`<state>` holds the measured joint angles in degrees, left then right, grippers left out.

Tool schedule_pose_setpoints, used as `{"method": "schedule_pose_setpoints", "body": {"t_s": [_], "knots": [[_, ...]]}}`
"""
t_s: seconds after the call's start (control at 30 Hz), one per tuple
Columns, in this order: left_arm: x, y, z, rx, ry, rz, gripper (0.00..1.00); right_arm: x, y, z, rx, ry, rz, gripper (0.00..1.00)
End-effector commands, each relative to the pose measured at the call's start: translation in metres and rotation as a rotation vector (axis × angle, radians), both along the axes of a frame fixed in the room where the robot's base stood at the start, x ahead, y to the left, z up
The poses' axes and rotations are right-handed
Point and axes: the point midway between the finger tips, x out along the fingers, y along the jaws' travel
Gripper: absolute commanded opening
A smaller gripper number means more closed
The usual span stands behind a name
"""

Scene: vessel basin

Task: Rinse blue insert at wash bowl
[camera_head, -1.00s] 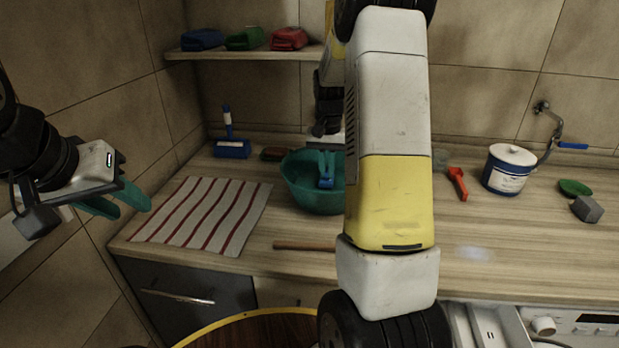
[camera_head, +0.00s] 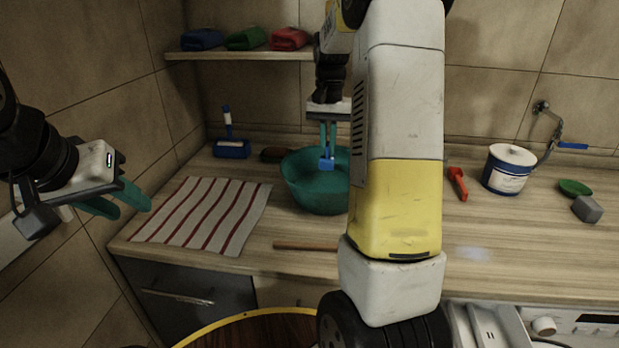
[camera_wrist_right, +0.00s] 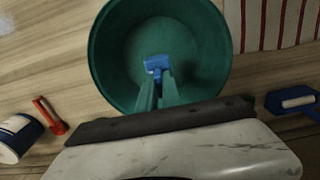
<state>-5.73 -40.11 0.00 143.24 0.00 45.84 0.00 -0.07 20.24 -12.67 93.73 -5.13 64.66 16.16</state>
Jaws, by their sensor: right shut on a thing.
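The teal wash bowl (camera_head: 312,190) stands on the wooden counter, partly hidden by my right arm in the head view. It also shows in the right wrist view (camera_wrist_right: 108,62). My right gripper (camera_head: 327,150) points down over the bowl, shut on the blue insert (camera_head: 326,165). In the right wrist view the blue insert (camera_wrist_right: 157,63) sits between the teal fingertips (camera_wrist_right: 157,80), over the bowl's interior. I cannot tell whether it touches the bowl. My left gripper (camera_head: 125,205) is at the far left, its teal fingers apart and empty.
A striped cloth (camera_head: 203,214) lies left of the bowl. A blue brush holder (camera_head: 232,148) and a dark brush (camera_head: 274,155) stand behind. A wooden stick (camera_head: 305,245) lies in front. Right are a red tool (camera_head: 457,184), a white-blue pot (camera_head: 508,168) and a grey block (camera_head: 587,208).

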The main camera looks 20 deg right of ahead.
Motion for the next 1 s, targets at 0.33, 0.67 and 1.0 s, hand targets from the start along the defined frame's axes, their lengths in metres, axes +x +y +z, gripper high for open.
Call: {"method": "schedule_pose_setpoints", "body": {"t_s": [0.33, 0.67, 1.0], "knots": [[0.000, 0.000, 0.000, 0.000, 0.000, 0.000, 0.36, 0.000, 0.000, 0.029, 0.000, -0.001, 0.001, 0.00], [0.000, 0.000, 0.000, 0.000, 0.000, 0.000, 0.36, -0.001, 0.000, 0.040, 0.000, 0.001, 0.000, 0.00], [0.000, 0.000, 0.000, 0.000, 0.000, 0.000, 0.36, 0.000, 0.000, 0.040, 0.000, 0.001, 0.000, 0.00]]}}
